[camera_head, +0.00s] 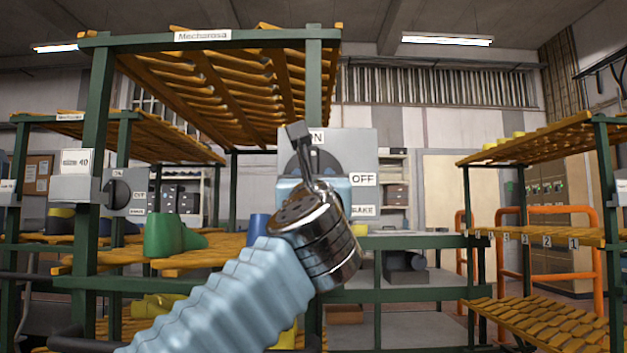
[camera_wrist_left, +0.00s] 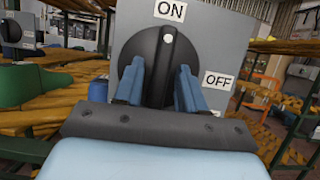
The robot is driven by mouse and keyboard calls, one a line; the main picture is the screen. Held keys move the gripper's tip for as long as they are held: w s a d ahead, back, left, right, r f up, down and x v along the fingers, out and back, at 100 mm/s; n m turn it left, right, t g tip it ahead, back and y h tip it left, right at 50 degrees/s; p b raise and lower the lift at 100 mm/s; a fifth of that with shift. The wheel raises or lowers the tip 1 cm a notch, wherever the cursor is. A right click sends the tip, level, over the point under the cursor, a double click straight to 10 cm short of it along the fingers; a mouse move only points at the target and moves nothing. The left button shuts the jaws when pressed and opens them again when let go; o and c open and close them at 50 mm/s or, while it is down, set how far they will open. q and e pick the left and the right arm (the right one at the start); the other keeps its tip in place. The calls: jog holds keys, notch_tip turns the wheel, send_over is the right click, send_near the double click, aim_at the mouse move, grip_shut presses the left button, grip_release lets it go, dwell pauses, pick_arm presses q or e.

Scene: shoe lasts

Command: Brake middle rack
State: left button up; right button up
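A grey switch box (camera_head: 350,150) is fixed to the rack (camera_head: 315,85) ahead, with labels ON, OFF and one partly covered that appears to read BRAKE. My left gripper (camera_wrist_left: 160,92) is in front of this box. In the left wrist view its two blue fingers are apart, one to each side of the black rotary knob (camera_wrist_left: 157,60). The knob's white mark points up to the ON label (camera_wrist_left: 171,10). I cannot tell whether the fingers touch the knob. In the head view my wrist hides much of the knob and box. My right gripper is not in view.
Another switch box (camera_head: 125,190) sits on the left rack, beside a small box marked 40 (camera_head: 75,162). Green shoe lasts (camera_head: 168,236) stand on the wooden slats behind my arm. A rack with numbered shelves (camera_head: 545,237) stands at the right.

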pick_arm(q)
jog(key=shift+o, duration=0.3)
jog(key=shift+s, duration=0.15)
jog(key=b+v, duration=0.4)
jog(key=v, duration=0.9)
jog(key=shift+s+f, duration=0.2)
jog(key=shift+s, duration=0.05)
